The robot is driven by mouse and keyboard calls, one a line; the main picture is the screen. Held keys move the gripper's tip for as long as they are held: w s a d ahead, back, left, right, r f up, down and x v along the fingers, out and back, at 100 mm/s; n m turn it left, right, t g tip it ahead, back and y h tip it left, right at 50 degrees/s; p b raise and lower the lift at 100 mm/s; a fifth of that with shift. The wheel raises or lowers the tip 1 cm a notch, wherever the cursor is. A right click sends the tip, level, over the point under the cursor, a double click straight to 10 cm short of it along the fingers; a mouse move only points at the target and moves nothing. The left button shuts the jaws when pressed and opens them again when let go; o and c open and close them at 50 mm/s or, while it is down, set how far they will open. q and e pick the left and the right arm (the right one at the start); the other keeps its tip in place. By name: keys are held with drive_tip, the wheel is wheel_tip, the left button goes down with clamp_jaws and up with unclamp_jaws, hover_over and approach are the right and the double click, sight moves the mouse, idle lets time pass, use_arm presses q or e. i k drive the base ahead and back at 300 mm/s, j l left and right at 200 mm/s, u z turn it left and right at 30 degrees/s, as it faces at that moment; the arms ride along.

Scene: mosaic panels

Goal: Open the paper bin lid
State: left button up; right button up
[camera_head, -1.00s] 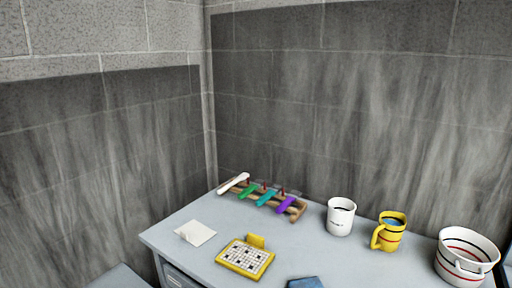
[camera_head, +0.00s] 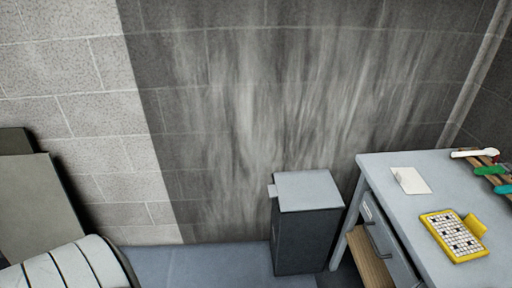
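A dark grey, box-shaped bin (camera_head: 306,239) stands on the floor against the wall, just left of the desk. Its flat light grey lid (camera_head: 308,191) lies closed on top. A small pale tab (camera_head: 271,191) sticks out at the lid's left edge. Neither of my grippers shows in the head view.
A grey desk (camera_head: 395,172) with a drawer (camera_head: 384,239) and an open wooden shelf below stands right of the bin. A paper note (camera_head: 410,180), a yellow puzzle board (camera_head: 454,236) and a rack with coloured handles lie on it. A rounded striped object (camera_head: 70,270) fills the lower left. Bare floor (camera_head: 205,266) lies left of the bin.

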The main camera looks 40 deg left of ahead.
sight(303, 189)
drive_tip(key=j+u, duration=0.1)
drive_tip(key=u, duration=0.4)
drive_tip(key=k+j+u, duration=0.1)
drive_tip(key=u, duration=0.4)
drive_tip(key=j, duration=0.1)
